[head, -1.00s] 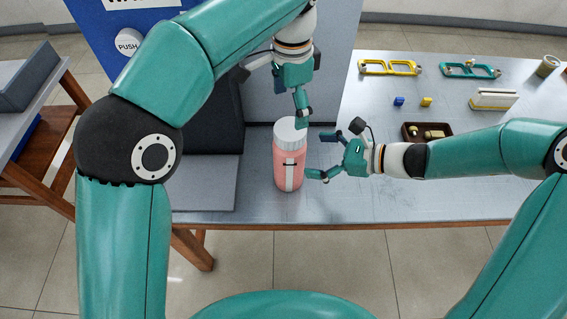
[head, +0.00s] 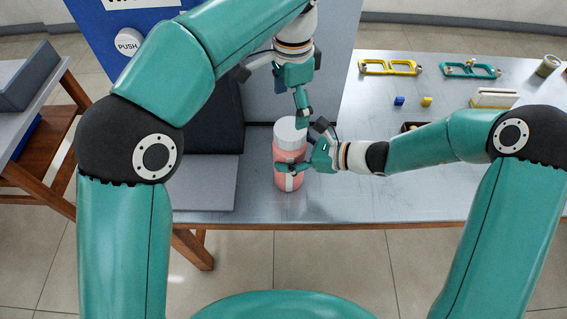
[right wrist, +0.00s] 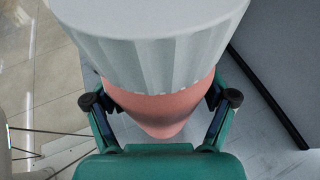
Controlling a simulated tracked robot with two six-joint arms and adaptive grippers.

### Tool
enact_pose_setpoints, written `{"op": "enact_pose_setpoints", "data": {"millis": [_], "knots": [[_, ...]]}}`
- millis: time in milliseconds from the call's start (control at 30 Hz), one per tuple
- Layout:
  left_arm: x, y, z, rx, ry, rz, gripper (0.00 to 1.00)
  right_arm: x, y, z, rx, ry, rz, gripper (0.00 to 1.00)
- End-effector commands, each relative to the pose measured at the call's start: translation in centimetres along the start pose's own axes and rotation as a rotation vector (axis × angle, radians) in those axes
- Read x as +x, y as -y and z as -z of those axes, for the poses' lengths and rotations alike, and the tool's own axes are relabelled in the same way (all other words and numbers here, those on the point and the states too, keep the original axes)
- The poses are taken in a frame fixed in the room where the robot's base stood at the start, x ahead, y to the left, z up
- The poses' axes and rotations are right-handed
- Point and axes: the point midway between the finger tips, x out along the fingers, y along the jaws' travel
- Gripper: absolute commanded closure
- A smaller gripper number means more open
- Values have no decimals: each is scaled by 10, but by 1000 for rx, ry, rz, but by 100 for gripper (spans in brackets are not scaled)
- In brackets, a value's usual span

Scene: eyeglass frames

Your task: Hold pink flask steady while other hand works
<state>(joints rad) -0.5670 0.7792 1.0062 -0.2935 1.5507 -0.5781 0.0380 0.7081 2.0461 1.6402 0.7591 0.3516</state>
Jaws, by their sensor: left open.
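The pink flask (head: 283,180) with its ribbed white cap (head: 290,131) stands upright near the table's front edge. In the right wrist view the cap (right wrist: 155,45) fills the top and the pink body (right wrist: 160,110) lies between the fingers. My right gripper (head: 303,148) is around the flask from the right, one finger crossing its front. Its fingers (right wrist: 161,99) sit on both sides of the body; whether both pads press on it is unclear. My left gripper (head: 303,113) is open, pointing down beside the cap's upper right; contact with the cap cannot be told.
A grey panel (head: 205,185) and a dark block lie left of the flask. Yellow (head: 390,67) and teal (head: 470,69) eyeglass frames, small blue and yellow blocks, a white case (head: 494,97) and a cup (head: 547,66) are at the right. A dark tray is mostly hidden by my right arm.

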Motion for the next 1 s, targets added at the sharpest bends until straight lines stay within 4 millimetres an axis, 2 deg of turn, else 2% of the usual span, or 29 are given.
{"op": "enact_pose_setpoints", "data": {"millis": [33,67,433,667,867,1000], "knots": [[0,0,0,0,0,0,4,0,0,0,0,0,0,32],[0,0,0,0,0,0,4,0,0,0,0,0,0,37],[0,0,0,2,0,0,4,0,0,0,0,0,0,98],[0,0,0,124,0,0,4,0,0,0,0,0,0,100],[0,0,0,452,0,0,4,0,0,0,0,0,0,100],[0,0,0,759,0,0,4,0,0,0,0,0,0,100]]}}
